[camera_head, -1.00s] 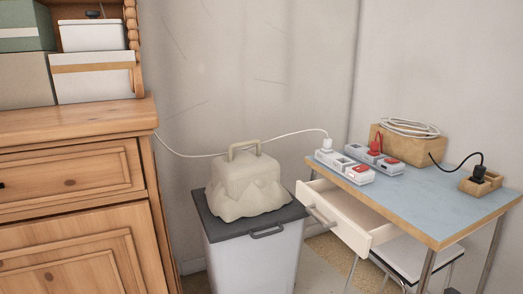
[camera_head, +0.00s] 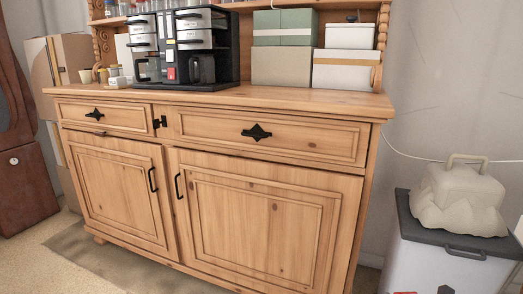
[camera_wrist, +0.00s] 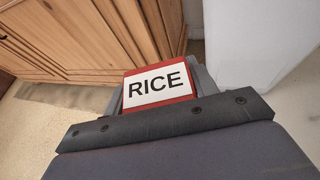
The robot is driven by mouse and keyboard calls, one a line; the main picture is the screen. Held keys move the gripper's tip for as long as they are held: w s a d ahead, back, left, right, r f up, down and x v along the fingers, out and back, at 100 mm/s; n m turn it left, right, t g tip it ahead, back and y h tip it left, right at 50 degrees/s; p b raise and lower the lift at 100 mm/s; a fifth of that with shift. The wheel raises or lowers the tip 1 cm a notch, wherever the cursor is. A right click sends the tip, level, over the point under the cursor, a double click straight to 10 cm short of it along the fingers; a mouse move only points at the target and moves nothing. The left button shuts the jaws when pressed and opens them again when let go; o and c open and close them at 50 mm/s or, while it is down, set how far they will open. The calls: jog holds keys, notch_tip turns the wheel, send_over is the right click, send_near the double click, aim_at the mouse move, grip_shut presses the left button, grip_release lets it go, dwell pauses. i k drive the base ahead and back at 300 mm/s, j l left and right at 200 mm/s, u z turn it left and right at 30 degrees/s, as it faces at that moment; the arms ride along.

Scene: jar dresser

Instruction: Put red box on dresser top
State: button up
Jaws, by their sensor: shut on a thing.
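The red box (camera_wrist: 158,86), with a white label reading RICE, is in the wrist view. My gripper (camera_wrist: 162,92) is shut on it, with grey fingers at its left and right sides. The box is over the floor, in front of the wooden dresser's lower part (camera_wrist: 80,35). In the head view the dresser top (camera_head: 270,97) is a pale wood surface with a bare strip along its front. Only a small red bit and a dark bit show at the bottom edge of the head view, right of the dresser; I cannot tell for sure what they are.
On the dresser top stand a black appliance (camera_head: 205,60), small jars (camera_head: 115,75) at the left, and stacked boxes (camera_head: 282,68) at the right. A lidded bin (camera_head: 440,245) with a beige lump (camera_head: 460,200) stands right of the dresser.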

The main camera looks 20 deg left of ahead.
aim_at(328, 98)
jog(key=i+l+u, duration=0.1)
jog(key=u, duration=0.25)
jog(key=i+l+u, duration=0.15)
jog(key=u, duration=0.2)
jog(key=i+l+u, duration=0.2)
jog(key=u, duration=0.15)
